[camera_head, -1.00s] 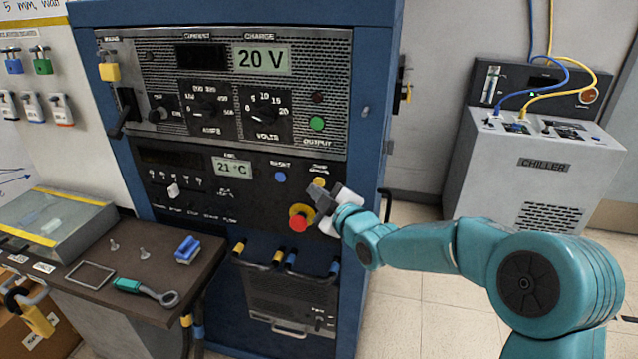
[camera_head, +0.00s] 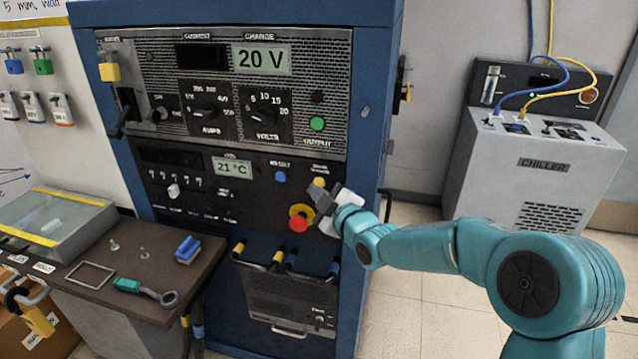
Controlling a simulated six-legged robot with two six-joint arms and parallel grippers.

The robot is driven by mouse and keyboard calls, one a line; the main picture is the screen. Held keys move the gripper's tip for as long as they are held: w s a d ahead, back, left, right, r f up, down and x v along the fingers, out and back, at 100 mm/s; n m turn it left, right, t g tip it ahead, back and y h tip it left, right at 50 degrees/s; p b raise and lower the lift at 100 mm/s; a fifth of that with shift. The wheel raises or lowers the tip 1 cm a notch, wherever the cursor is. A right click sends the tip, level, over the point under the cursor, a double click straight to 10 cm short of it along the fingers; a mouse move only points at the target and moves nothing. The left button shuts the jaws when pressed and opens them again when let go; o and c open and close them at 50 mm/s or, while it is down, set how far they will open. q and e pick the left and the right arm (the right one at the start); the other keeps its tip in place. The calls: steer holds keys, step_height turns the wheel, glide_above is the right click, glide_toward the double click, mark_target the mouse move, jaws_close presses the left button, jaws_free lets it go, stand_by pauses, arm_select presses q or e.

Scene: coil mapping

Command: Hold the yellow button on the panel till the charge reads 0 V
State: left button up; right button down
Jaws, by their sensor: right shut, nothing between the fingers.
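The yellow button (camera_head: 319,182) is on the dark lower panel, right of the blue button (camera_head: 280,176). My right gripper (camera_head: 313,189) is shut and empty, its tip at the lower edge of the yellow button. I cannot tell whether it touches or presses it. The charge display (camera_head: 262,60) at the top of the panel reads 20 V. My left gripper is not in view.
A red stop knob with a yellow collar (camera_head: 299,220) sits just below my right gripper. A green button (camera_head: 317,123) is above. A side table (camera_head: 150,283) with small tools stands at left. A chiller (camera_head: 540,170) stands at right, with clear floor before it.

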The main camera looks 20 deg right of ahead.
steer(key=shift+w+d+b, duration=0.25)
steer(key=shift+w+b, duration=0.1)
steer(key=shift+w+d, duration=0.25)
steer(key=shift+w, duration=0.05)
stand_by(2.7)
stand_by(1.2)
steer(key=shift+s+a+b, duration=0.5)
steer(key=shift+s+b, duration=0.15)
steer(key=shift+b, duration=0.5)
